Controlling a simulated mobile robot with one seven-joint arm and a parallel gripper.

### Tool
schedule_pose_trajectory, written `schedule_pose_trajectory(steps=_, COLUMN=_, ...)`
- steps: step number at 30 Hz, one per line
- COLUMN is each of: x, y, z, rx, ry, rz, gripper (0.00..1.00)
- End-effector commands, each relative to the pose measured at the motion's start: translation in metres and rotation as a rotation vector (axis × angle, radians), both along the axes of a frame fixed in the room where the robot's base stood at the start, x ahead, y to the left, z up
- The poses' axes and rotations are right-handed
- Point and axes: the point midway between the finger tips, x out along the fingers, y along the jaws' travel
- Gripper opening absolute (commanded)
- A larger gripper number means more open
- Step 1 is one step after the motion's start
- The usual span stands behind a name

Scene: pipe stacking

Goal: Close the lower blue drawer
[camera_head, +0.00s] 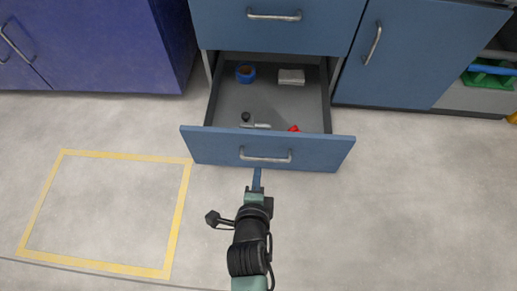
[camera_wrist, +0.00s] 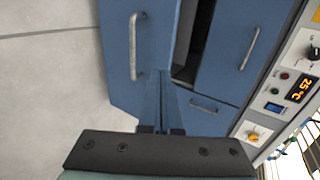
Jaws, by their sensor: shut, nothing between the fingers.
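The lower blue drawer (camera_head: 310,150) is pulled well out of the blue cabinet, and its grey inside shows from above in the head view. Its front with a metal handle (camera_head: 265,158) faces me. In the wrist view the drawer front (camera_wrist: 120,75) is at the left, with its handle (camera_wrist: 134,46) upright in the picture. My gripper (camera_head: 257,175) is shut and empty, just in front of the drawer front near the handle. In the wrist view its fingers (camera_wrist: 161,85) point at the front's edge. I cannot tell whether they touch it.
The drawer holds a blue tape roll (camera_head: 245,74), a pale block (camera_head: 291,77), a light tool (camera_head: 255,126) and a red item (camera_head: 293,128). The upper drawer (camera_head: 320,22) is shut. A blue door (camera_head: 400,60) stands right. The floor around is clear, with a yellow outline (camera_head: 178,218) left.

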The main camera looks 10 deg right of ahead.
Motion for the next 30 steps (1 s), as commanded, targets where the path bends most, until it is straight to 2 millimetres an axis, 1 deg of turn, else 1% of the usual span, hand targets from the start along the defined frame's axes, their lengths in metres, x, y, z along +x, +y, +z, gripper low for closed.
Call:
schedule_pose_trajectory(steps=1, x=-0.001, y=0.000, z=-0.007, rx=0.007, ry=0.003, rz=-0.004, gripper=0.00)
schedule_pose_trajectory(steps=3, x=0.001, y=0.000, z=-0.010, rx=0.010, ry=0.004, rz=-0.006, gripper=0.00)
schedule_pose_trajectory(steps=7, x=0.015, y=-0.004, z=-0.017, rx=0.008, ry=0.001, rz=-0.003, gripper=0.00)
schedule_pose_trajectory(steps=19, x=0.082, y=-0.023, z=-0.060, rx=0.007, ry=0.000, rz=-0.004, gripper=0.00)
schedule_pose_trajectory(steps=24, x=0.105, y=-0.030, z=-0.058, rx=0.007, ry=0.001, rz=-0.004, gripper=0.00)
schedule_pose_trajectory(steps=30, x=0.118, y=-0.034, z=-0.055, rx=0.007, ry=0.002, rz=-0.005, gripper=0.00)
